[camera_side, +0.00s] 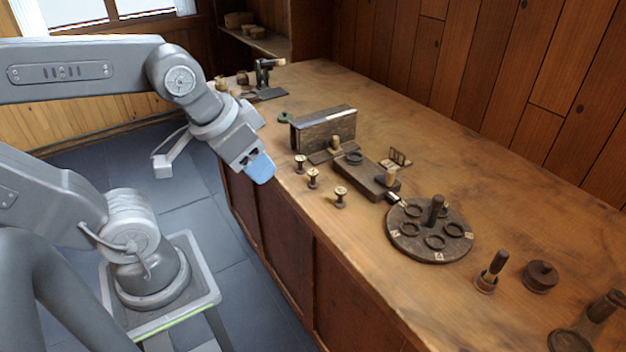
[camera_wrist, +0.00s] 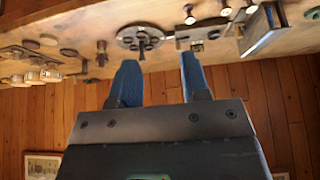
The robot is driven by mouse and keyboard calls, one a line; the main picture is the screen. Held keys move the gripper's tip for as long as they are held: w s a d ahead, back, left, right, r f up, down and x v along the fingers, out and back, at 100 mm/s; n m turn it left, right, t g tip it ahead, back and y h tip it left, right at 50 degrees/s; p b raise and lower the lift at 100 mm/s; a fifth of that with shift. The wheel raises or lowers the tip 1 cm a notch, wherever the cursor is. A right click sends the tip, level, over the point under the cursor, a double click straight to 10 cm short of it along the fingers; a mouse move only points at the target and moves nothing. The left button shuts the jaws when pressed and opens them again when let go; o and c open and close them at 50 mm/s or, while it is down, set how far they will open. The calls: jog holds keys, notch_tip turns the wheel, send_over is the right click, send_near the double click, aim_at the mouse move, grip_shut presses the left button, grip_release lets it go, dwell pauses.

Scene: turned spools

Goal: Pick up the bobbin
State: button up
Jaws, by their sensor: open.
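Several small wooden bobbins stand upright in a loose row near the front edge of the bench: one at the left (camera_side: 300,163), one in the middle (camera_side: 313,178) and one at the right (camera_side: 340,197). In the wrist view, small spool shapes show along the top edge, one of them a bobbin (camera_wrist: 189,15). My gripper (camera_side: 261,169) has blue fingers and hangs just off the bench's front edge, left of the bobbins and apart from them. In the wrist view my gripper (camera_wrist: 158,65) has its fingers spread with nothing between them.
Behind the bobbins are a dark wooden box (camera_side: 325,130) and a low block with pegs (camera_side: 365,178). A round board (camera_side: 408,244) with rings and a centre post lies to the right. Turned pieces (camera_side: 540,277) stand further right. The bench's back middle is clear.

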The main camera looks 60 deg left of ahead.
jog(key=shift+o, duration=0.2)
dwell(0.3)
jog(key=o, duration=0.3)
